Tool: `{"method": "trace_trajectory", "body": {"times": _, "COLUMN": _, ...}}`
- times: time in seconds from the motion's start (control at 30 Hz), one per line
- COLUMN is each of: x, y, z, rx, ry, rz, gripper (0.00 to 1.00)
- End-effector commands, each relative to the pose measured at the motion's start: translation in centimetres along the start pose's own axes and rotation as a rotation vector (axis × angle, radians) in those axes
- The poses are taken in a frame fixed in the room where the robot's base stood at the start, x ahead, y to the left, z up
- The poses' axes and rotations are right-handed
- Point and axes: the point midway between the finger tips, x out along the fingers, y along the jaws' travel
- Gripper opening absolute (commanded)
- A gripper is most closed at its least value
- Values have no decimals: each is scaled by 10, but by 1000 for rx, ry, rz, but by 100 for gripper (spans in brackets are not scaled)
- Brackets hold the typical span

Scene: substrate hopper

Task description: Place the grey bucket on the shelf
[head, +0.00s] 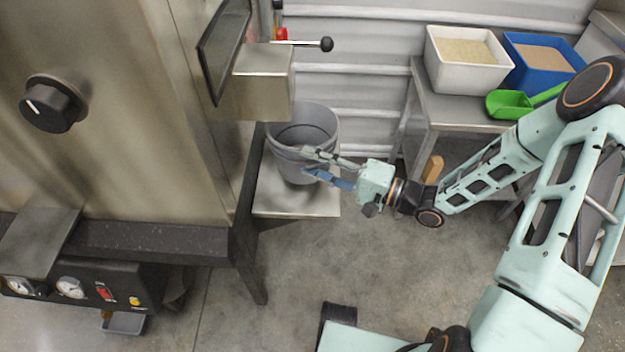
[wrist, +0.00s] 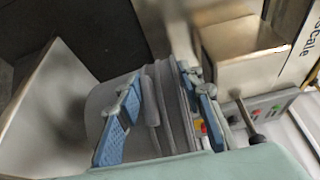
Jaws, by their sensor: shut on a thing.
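The grey bucket (head: 292,135) is upright at the small metal shelf (head: 280,205) under the machine's spout box. From the head view I cannot tell whether its base touches the shelf or hangs just above it. My gripper (head: 312,163) is shut on the bucket's near right side, with blue-padded fingers. In the wrist view the bucket (wrist: 165,85) lies between my two fingers (wrist: 165,112), and the pale shelf plate (wrist: 42,112) shows to the left. The bucket's underside is hidden.
The metal spout box (head: 262,85) with a black-knobbed lever (head: 326,44) juts out close above the bucket. At right, a side table (head: 440,105) holds a white bin (head: 436,70), a blue bin (head: 570,75) and a green scoop (head: 508,104). Open floor lies in front.

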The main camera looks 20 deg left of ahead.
Motion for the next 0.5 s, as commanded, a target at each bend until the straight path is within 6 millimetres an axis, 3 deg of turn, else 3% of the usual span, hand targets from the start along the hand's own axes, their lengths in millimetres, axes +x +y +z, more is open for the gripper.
{"method": "trace_trajectory", "body": {"times": 0.27, "x": 0, "y": 23, "z": 0, "rx": 0, "ry": -2, "rz": -4, "gripper": 0}}
{"method": "trace_trajectory", "body": {"times": 0.5, "x": 4, "y": 55, "z": 0, "rx": -2, "ry": -3, "rz": -4, "gripper": 0}}
